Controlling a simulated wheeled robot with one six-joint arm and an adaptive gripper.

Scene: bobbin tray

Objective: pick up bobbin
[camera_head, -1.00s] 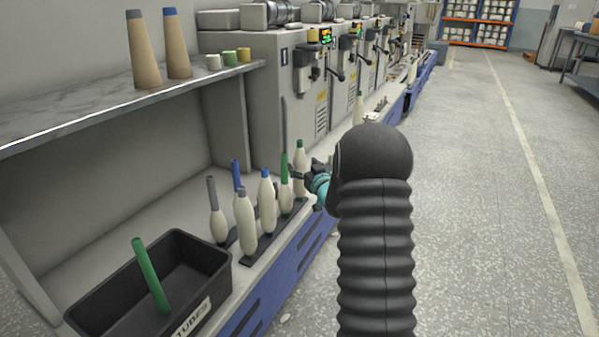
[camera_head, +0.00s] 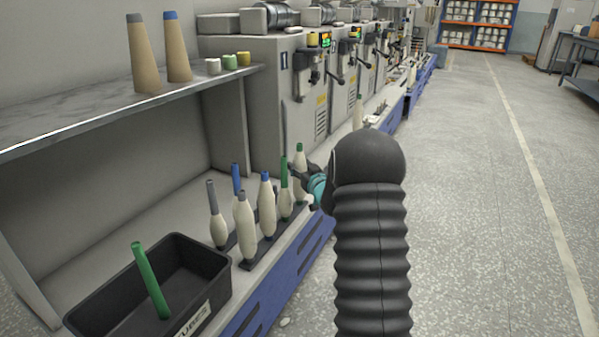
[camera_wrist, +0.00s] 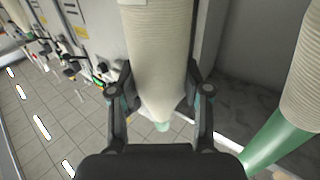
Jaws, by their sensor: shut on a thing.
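A cream bobbin with a short green tip (camera_head: 300,160) is at the far end of the row on the ledge, upright. My gripper (camera_head: 303,172) is at its right side in the head view. In the wrist view my gripper (camera_wrist: 160,82) has one finger on each side of this cream bobbin (camera_wrist: 160,45), shut on it, with the green tip below the fingers. The bobbin's base is hidden in the head view. A neighbouring bobbin with a long green tube (camera_head: 285,200) stands close beside it; it also shows at the right of the wrist view (camera_wrist: 278,140).
Several bobbins with blue or grey tips stand nearer on dark strips, such as a grey-tipped one (camera_head: 246,225). A black bin (camera_head: 205,262) holds a green tube (camera_head: 151,280). A shelf (camera_head: 60,115) overhangs the ledge. Machines stand behind; the floor at right is clear.

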